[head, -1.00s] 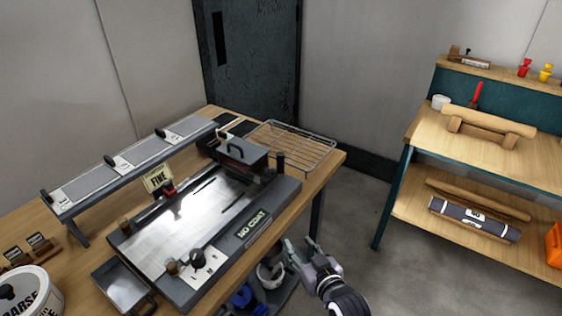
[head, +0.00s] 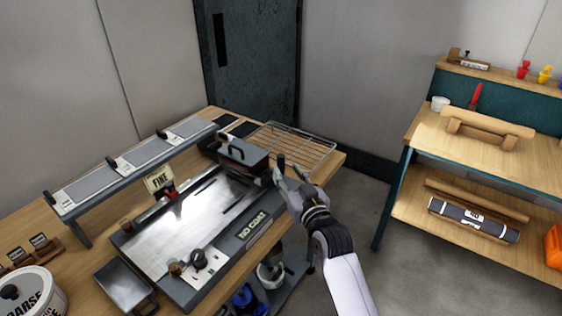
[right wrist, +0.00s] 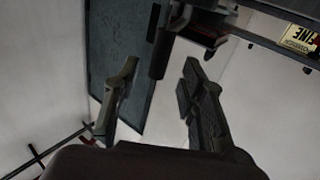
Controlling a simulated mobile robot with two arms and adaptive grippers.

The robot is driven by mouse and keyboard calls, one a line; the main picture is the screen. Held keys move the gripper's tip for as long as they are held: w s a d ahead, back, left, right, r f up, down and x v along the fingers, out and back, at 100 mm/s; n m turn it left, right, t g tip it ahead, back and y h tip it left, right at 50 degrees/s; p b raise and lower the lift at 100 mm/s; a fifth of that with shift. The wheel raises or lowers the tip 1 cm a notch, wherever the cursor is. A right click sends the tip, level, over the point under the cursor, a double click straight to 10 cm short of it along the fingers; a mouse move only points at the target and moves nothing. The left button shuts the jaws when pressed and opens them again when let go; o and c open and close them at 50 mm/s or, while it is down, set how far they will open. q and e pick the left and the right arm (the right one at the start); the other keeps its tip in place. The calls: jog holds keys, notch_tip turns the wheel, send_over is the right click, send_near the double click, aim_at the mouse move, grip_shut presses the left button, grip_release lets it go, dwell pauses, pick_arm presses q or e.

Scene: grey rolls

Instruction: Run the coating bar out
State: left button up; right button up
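The coater (head: 150,238) is a dark flat bed with a bright metal plate and a "NO COAT" label on its front side. The coating bar, a dark block with a handle on top (head: 243,152), sits across its far end. A dark upright post (head: 281,160) stands at the block's right end. My right gripper (head: 288,178) is beside this post. In the right wrist view its fingers (right wrist: 160,88) are open, and the dark post (right wrist: 159,48) shows between and beyond the fingertips; contact cannot be told. My left gripper is not in view.
A wire rack (head: 300,145) lies behind the coater. A raised shelf with grey panels (head: 95,183) and a "FINE" tag (head: 160,180) stand at its back. A metal tray (head: 124,285) and a "COARSE" tub (head: 30,295) are at the left front. A shelf unit stands right.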

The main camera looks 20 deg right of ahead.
aim_at(283, 165)
jog(key=shift+w+a, duration=0.2)
jog(key=shift+w, duration=2.55)
jog(key=shift+c, duration=0.3)
grip_shut()
